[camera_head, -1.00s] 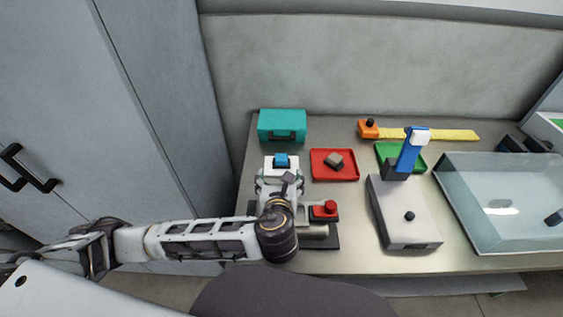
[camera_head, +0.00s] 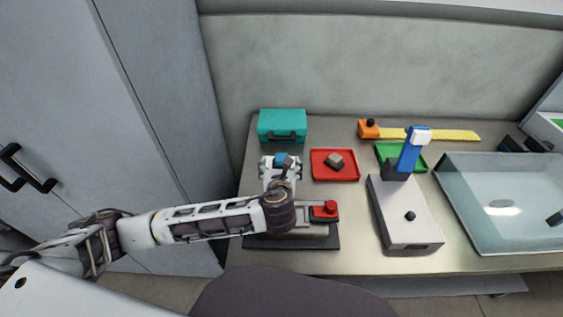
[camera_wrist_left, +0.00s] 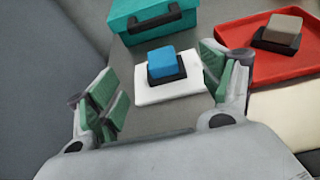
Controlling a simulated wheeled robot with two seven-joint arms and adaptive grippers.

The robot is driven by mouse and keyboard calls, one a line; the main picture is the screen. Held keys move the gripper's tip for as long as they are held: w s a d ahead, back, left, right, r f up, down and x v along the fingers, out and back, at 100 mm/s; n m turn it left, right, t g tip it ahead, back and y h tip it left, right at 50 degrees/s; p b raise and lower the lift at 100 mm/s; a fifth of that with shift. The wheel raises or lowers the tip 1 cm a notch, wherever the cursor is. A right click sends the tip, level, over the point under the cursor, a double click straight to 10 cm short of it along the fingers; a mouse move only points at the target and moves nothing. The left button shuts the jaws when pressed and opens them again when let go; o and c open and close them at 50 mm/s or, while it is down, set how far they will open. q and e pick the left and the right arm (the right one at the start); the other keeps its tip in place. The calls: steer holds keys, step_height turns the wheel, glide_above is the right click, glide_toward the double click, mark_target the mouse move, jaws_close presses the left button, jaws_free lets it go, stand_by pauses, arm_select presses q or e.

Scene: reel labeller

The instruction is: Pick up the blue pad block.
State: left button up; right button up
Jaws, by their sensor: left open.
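The blue pad block (camera_wrist_left: 164,62) sits on a dark base on a white plate (camera_wrist_left: 185,88) in the left wrist view. In the head view the blue pad block (camera_head: 281,159) shows just beyond my left gripper, partly covered by it. My left gripper (camera_wrist_left: 157,88) is open and empty, its green-padded fingers apart. The block lies between and ahead of the fingers, with no contact visible. My right gripper is not in view.
A teal case (camera_head: 282,125) stands behind the block. A red tray (camera_head: 320,172) with a grey-brown block (camera_head: 334,160) is to its right. A device with a red button (camera_head: 330,207) lies under my forearm. Farther right are a grey machine (camera_head: 404,225) and a clear bin (camera_head: 500,215).

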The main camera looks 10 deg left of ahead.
mark_target(282, 157)
arm_select(q)
steer(key=shift+w, duration=0.1)
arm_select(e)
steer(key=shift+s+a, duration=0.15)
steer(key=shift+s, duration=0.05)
arm_select(q)
steer(key=shift+w+f, duration=0.2)
steer(key=shift+w, duration=0.25)
steer(key=x, duration=0.2)
steer(key=shift+w+f, duration=0.15)
steer(key=shift+w, duration=0.2)
steer(key=shift+w+a+f, duration=0.15)
steer(key=shift+w+f, duration=0.15)
steer(key=shift+w, duration=0.3)
steer(key=c, duration=0.9)
steer(key=shift+c, duration=1.1)
steer(key=shift+r, duration=0.15)
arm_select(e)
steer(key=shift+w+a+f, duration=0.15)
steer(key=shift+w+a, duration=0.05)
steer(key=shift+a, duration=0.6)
